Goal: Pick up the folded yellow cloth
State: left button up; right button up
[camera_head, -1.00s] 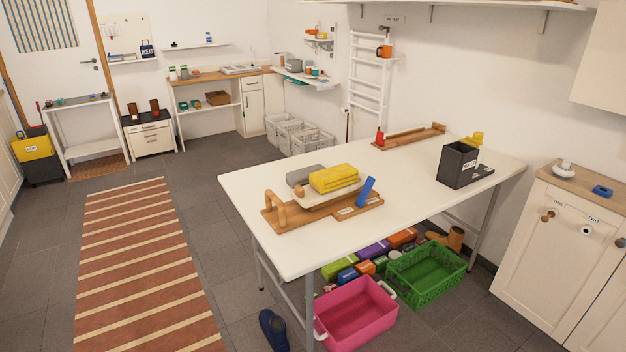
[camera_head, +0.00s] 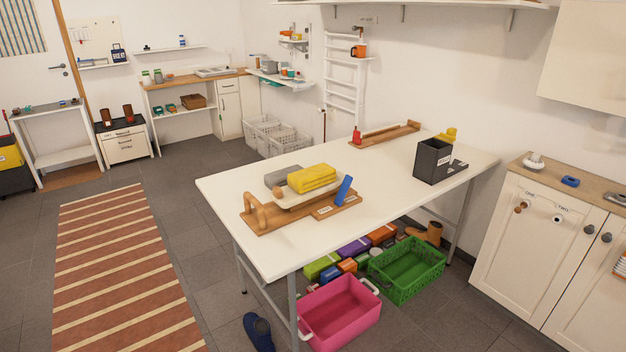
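The folded yellow cloth (camera_head: 312,178) lies on a pale tray (camera_head: 290,203) on the white table. The tray rests on a wooden board (camera_head: 262,220) with an arched wooden handle at its left end. A grey block-like item (camera_head: 282,176) sits behind and left of the cloth on the tray. A blue upright piece (camera_head: 344,190) stands at the right end of the board, beside the cloth. Neither of my grippers shows in the head view.
The white table (camera_head: 400,205) has clear room around the board. A black box (camera_head: 432,160) stands at its right, and a wooden rack (camera_head: 385,135) at the back. Below are a pink crate (camera_head: 342,318), a green crate (camera_head: 408,270) and a dark blue shoe (camera_head: 257,332).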

aim_at(306, 180)
jog(key=l+u, duration=0.1)
jog(key=u, duration=0.3)
jog(key=l+u, duration=0.15)
jog(key=u, duration=0.25)
jog(key=l+u, duration=0.35)
jog(key=l, duration=0.35)
jog(key=l+u, duration=0.3)
jog(key=l, duration=0.4)
jog(key=k+l+u, duration=0.15)
jog(key=l+u, duration=0.2)
jog(key=l, duration=0.3)
